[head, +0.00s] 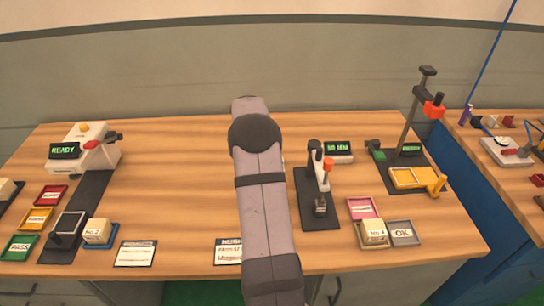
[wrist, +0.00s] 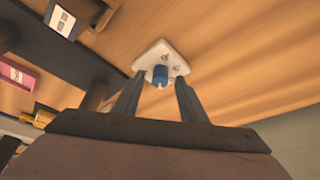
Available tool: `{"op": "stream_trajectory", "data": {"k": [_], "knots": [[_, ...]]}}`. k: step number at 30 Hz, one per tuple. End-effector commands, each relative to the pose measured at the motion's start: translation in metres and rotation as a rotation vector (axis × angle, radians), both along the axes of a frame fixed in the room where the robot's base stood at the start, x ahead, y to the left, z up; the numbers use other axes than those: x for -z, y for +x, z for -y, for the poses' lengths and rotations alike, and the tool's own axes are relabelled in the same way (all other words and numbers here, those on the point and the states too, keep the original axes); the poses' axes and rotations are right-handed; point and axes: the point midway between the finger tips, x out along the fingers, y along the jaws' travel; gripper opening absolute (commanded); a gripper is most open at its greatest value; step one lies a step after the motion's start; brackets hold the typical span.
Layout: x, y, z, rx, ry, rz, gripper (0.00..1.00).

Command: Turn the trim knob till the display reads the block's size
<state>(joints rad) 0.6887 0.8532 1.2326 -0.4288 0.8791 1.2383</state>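A blue knob (wrist: 160,74) stands on a white plate (wrist: 150,56) in the wrist view. My gripper (wrist: 160,84) is open, with its two fingers apart on either side of the knob and a gap showing at each side. I cannot tell how deep the knob sits between the fingertips. In the head view my arm hides the gripper and the knob. A small display (head: 338,147) with green characters stands just right of the arm; its reading is too small to be sure of. Pale blocks stand at the left (head: 97,230) and at the right (head: 374,232), labelled.
A black stand with an orange knob (head: 328,164) is right of my arm. A tall post device (head: 408,130) stands farther right. A white machine reading READY (head: 65,151) is at the left, with coloured trays (head: 20,247). Cards lie along the front edge.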

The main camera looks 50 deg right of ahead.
Motion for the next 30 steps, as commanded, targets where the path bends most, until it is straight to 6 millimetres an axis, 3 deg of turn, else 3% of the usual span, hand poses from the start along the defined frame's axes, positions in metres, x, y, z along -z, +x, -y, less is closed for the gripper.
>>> {"op": "stream_trajectory", "data": {"k": [5,18,30], "knots": [[-0.009,0.001,-0.004,-0.001,-0.001,0.002,0.39],[-0.060,0.003,-0.025,-0.001,-0.001,0.002,0.39],[-0.068,0.003,-0.028,0.000,0.000,0.000,0.39]]}}
